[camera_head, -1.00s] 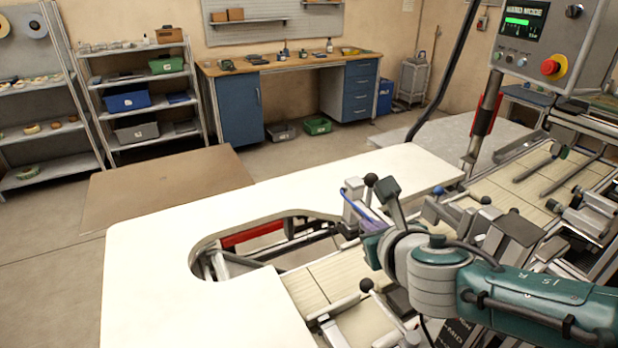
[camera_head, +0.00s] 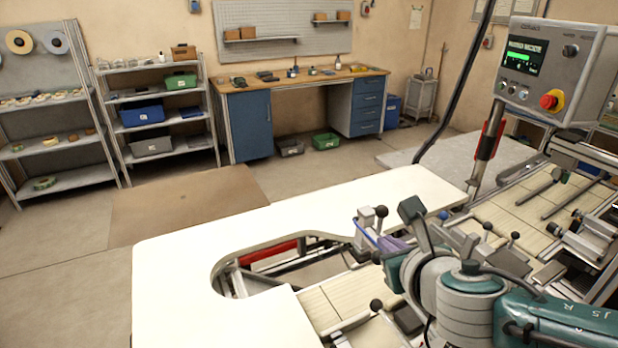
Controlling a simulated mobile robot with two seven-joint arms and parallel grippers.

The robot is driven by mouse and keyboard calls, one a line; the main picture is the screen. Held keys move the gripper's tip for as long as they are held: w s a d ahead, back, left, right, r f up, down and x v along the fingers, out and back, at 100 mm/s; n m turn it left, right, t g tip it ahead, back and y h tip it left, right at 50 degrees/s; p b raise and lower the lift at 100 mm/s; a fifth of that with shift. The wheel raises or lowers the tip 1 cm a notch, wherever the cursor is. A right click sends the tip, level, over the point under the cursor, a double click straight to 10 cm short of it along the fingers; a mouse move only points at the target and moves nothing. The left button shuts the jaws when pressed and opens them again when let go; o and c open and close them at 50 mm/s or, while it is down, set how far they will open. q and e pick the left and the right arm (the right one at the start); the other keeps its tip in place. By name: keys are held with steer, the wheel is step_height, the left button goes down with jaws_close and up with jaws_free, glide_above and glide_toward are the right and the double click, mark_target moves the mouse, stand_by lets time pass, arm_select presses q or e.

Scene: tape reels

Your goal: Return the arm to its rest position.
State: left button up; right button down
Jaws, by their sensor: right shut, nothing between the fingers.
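My right arm (camera_head: 565,322), teal and grey, comes in from the lower right of the head view. It is bent over the machine beside the white worktop, with its grey wrist joints (camera_head: 468,300) in front. My right gripper (camera_head: 392,246) is at the arm's far end, near the machine's clamps and levers. It is small and partly hidden by the wrist, and it is shut with nothing seen held in it. My left arm and left gripper are not in view.
The white worktop (camera_head: 180,290) has a curved cutout and a wide clear surface. Machine levers and clamps (camera_head: 368,228) stand close to the gripper. A control box (camera_head: 550,75) hangs on a post at upper right. Shelves (camera_head: 160,125) and a blue workbench (camera_head: 250,125) stand behind.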

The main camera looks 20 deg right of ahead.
arm_select(q)
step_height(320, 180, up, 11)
steer(key=p, duration=0.9)
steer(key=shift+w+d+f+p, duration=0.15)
steer(key=shift+p, duration=0.15)
arm_select(e)
steer(key=s+a+r+m+g+y, duration=0.1)
steer(key=s+a+r+m+g, duration=0.1)
steer(key=s+r+m, duration=0.4)
steer(key=s+a+r+m+g+y, duration=0.1)
steer(key=s+a+r+m+g, duration=0.2)
steer(key=s+m, duration=0.8)
steer(key=s+a+r+m+g+y, duration=0.1)
steer(key=s+a+r+m+g, duration=0.2)
steer(key=s+r+m, duration=0.5)
steer(key=a+m, duration=0.1)
steer(key=m, duration=0.6)
steer(key=shift+s+r+m+y, duration=0.2)
steer(key=shift+r+m+y, duration=0.1)
steer(key=shift+y, duration=0.1)
